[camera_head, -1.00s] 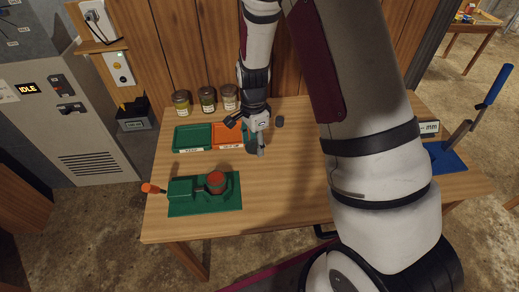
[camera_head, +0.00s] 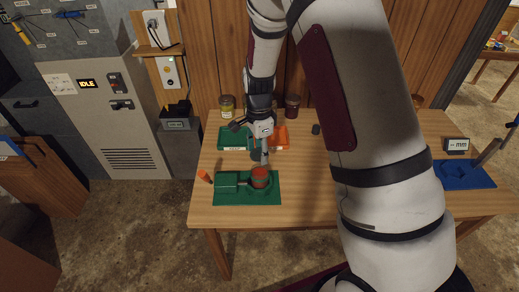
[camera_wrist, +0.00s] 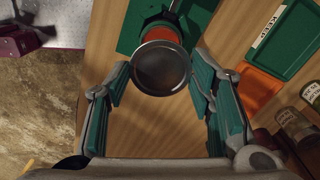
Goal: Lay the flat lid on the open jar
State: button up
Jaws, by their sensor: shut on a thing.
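The flat lid (camera_wrist: 161,68) is a round, dark metallic disc between the fingertips of my gripper (camera_wrist: 160,72). In the head view, my gripper (camera_head: 263,152) is just behind and above the jar, with the lid (camera_head: 256,155) partly hidden by the finger. The jar (camera_head: 260,178) has red-orange contents and stands in a green fixture (camera_head: 232,197). In the wrist view, the lid covers part of the jar (camera_wrist: 163,32), whose mouth is hidden. The lid appears apart from the jar, but the exact height gap cannot be told.
A green tray (camera_head: 229,139) and an orange tray (camera_head: 283,137) lie behind the fixture. Filled jars (camera_head: 227,106) stand at the back wall. An orange-handled lever (camera_head: 204,176) sticks out left of the fixture. A blue stand (camera_head: 465,175) is at the right.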

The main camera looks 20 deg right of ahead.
jog(key=shift+d+f+b, duration=0.1)
jog(key=shift+f+b, duration=0.65)
jog(key=shift+f, duration=2.2)
jog(key=shift+f, duration=0.35)
jog(key=o, duration=0.8)
jog(key=shift+c, duration=0.2)
notch_tip(320, 180, up, 12)
jog(key=shift+w, duration=0.1)
jog(key=shift+r, duration=0.1)
